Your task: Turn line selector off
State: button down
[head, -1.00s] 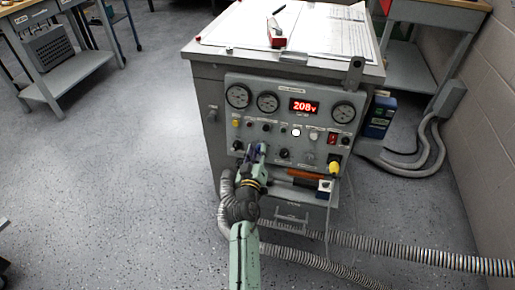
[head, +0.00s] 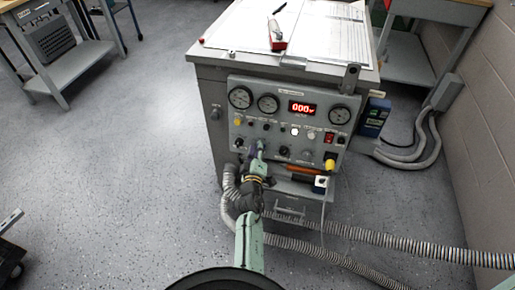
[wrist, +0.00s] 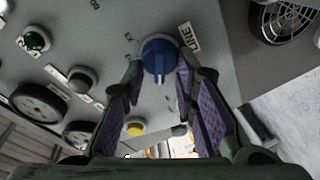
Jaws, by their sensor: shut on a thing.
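The line selector is a blue knob (wrist: 160,56) next to a LINE label on the grey panel, seen in the wrist view. My gripper (wrist: 160,84) has one purple-padded finger on each side of it and is shut on it. In the head view my gripper (head: 257,150) is at the lower left of the control panel (head: 284,88) and hides the knob. The red display (head: 302,108) reads 000 with a small v.
Several gauges, small knobs and lamps crowd the panel, with a red switch (head: 329,137) at right. An orange-handled tool (head: 303,177) lies on a ledge below. Ribbed hoses (head: 400,252) run along the floor. Floor at left is open.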

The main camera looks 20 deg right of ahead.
jog(key=shift+r, duration=0.15)
jog(key=c, duration=1.3)
grip_release()
jog(key=shift+d, duration=0.1)
jog(key=v, duration=0.7)
jog(key=shift+s, duration=0.25)
